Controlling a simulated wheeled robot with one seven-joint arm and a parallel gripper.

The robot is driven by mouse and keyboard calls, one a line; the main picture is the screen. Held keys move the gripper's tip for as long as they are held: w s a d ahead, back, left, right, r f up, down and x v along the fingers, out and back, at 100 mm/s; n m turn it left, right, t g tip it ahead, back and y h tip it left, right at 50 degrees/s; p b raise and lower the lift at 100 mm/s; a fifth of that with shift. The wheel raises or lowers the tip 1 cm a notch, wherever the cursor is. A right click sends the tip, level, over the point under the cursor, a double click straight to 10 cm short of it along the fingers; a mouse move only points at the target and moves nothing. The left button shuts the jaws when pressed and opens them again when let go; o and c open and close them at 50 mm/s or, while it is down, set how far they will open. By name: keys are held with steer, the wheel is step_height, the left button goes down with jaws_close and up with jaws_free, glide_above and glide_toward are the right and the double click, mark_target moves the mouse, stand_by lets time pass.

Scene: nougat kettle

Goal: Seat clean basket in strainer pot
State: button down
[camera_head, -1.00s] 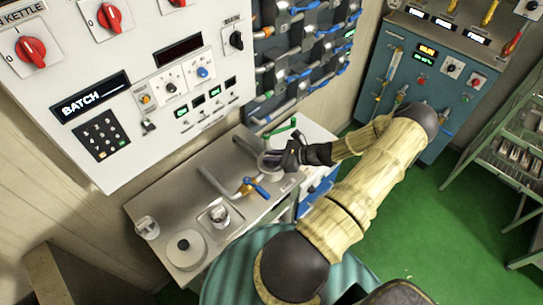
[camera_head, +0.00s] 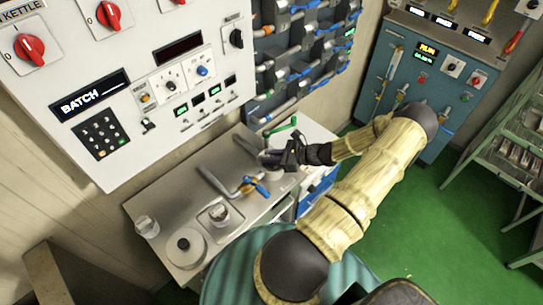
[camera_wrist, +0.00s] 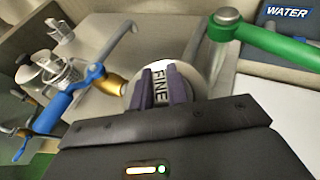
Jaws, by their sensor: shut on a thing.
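My gripper (camera_head: 272,157) is at the back right of the steel counter, beside the blue-handled pipe. In the wrist view its two purple fingers (camera_wrist: 161,88) are shut on a part marked "FINE" (camera_wrist: 159,88), which I take to be the clean basket's label. A pale round rim (camera_wrist: 186,72) shows around and behind the fingers; it may be the strainer pot. The gripper hides most of this spot in the head view. I cannot tell whether the basket is inside the pot, touching its rim or above it.
A blue valve handle (camera_head: 257,186) and a green lever (camera_head: 281,128) flank the gripper. A small container (camera_head: 219,212) stands in a square recess, another clear one (camera_head: 147,227) at the left edge, and a round lid (camera_head: 186,247) at the front. The control panel (camera_head: 150,90) rises behind.

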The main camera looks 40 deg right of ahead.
steer(key=c, duration=0.8)
jaws_free()
steer(key=shift+r+p, duration=3.1)
steer(key=shift+r, duration=0.95)
steer(key=shift+a, duration=0.1)
